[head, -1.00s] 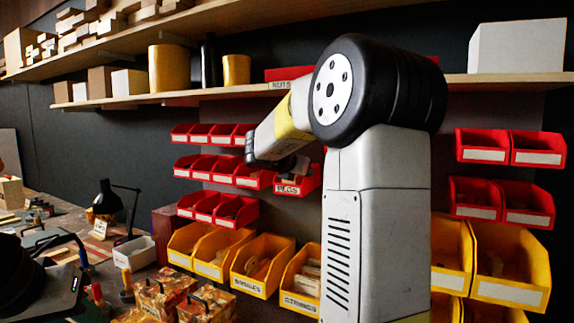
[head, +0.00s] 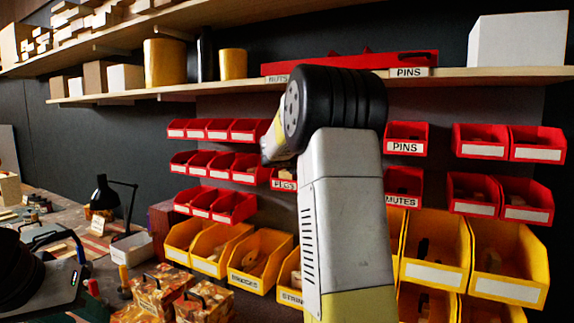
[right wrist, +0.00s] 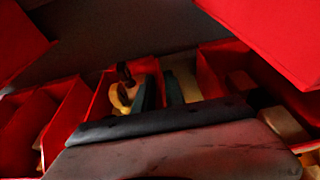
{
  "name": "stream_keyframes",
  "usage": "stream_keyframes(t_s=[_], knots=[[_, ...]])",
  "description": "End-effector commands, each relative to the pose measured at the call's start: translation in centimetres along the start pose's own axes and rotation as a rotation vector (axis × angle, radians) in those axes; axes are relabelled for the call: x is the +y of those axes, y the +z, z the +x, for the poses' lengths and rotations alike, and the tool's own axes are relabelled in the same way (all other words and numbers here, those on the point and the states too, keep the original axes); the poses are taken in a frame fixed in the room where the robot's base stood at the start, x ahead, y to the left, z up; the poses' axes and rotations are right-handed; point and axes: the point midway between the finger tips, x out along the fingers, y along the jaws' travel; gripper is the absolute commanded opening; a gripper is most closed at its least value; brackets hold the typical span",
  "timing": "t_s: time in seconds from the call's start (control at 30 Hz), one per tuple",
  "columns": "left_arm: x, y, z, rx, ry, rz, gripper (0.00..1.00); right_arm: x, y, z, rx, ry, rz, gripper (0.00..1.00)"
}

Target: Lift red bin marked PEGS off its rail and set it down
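The red bin marked PEGS (head: 284,184) hangs on the middle red row in the head view, its right side hidden behind my right arm. My right arm rises in front of the rack and bends left, its far end above and beside this bin. The right gripper's fingers are hidden in the head view. In the right wrist view, a dark bar and grey body of the right gripper (right wrist: 165,122) lie before red bins with small parts; finger opening and contact are unclear. A grey and black part of my left arm shows at lower left; its fingers cannot be made out.
Red bins marked PINS (head: 405,146) and MUTES (head: 403,196) hang right of my arm. Yellow bins (head: 260,262) stand below. A shelf (head: 180,92) runs above. A black lamp (head: 106,198), a white tray (head: 133,249) and patterned boxes (head: 160,286) crowd the bench.

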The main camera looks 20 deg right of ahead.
Motion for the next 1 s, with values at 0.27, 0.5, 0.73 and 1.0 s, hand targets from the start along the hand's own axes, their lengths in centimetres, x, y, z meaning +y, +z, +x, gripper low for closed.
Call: stream_keyframes(t_s=[0.27,0.5,0.73,1.0], knots=[[0.00,0.00,0.00,0.000,0.000,0.000,0.36,0.00,-0.01,-0.04,0.000,0.000,0.000,0.00],[0.00,0.00,0.00,0.000,0.000,0.000,0.36,0.00,-0.02,-0.05,0.000,0.000,0.000,0.00],[0.00,0.00,0.00,0.000,0.000,0.000,0.36,0.01,-0.02,-0.06,0.001,0.000,0.000,0.00],[0.00,0.00,0.00,0.000,0.000,0.000,0.36,0.02,-0.03,-0.07,0.001,0.000,0.000,0.00]])
